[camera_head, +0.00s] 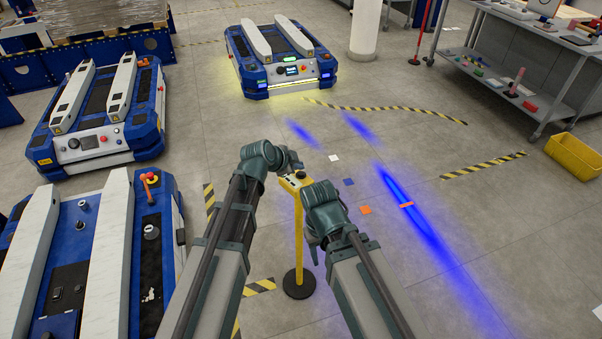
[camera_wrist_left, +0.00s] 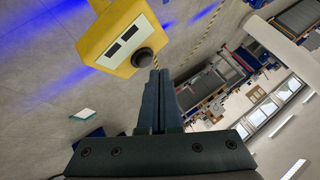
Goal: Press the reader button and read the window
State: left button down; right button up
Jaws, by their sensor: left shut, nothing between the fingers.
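The yellow reader (camera_head: 290,183) stands on a yellow post with a round black base, between my two arms. In the left wrist view its yellow head (camera_wrist_left: 100,38) carries a round black button (camera_wrist_left: 143,57) and two small dark windows (camera_wrist_left: 121,40) in a pale panel. No text is readable in them. My left gripper (camera_head: 297,165) is shut and empty beside the reader's head. In the left wrist view its fingertips (camera_wrist_left: 158,72) are close to the button; I cannot tell whether they touch. My right gripper (camera_head: 316,252) hangs right of the post, its fingers unclear.
Blue and white lift carts (camera_head: 95,110) stand at the left, another (camera_head: 280,58) at the back. A grey workbench (camera_head: 520,55) and a yellow bin (camera_head: 573,155) are at the right. Small coloured squares and striped tape lie on the otherwise open floor.

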aim_at(298, 177)
pick_arm(q)
jog(key=shift+f, duration=0.15)
dwell(0.7)
jog(key=shift+f+b, duration=0.25)
jog(key=shift+b, duration=0.2)
jog(key=shift+f+b, duration=0.35)
jog(key=shift+f, duration=0.05)
dwell(0.4)
dwell(0.3)
jog(key=shift+r+p, duration=0.8)
jog(key=shift+r, duration=0.05)
notch_tip(298, 177, up, 5)
jog(key=p, duration=0.5)
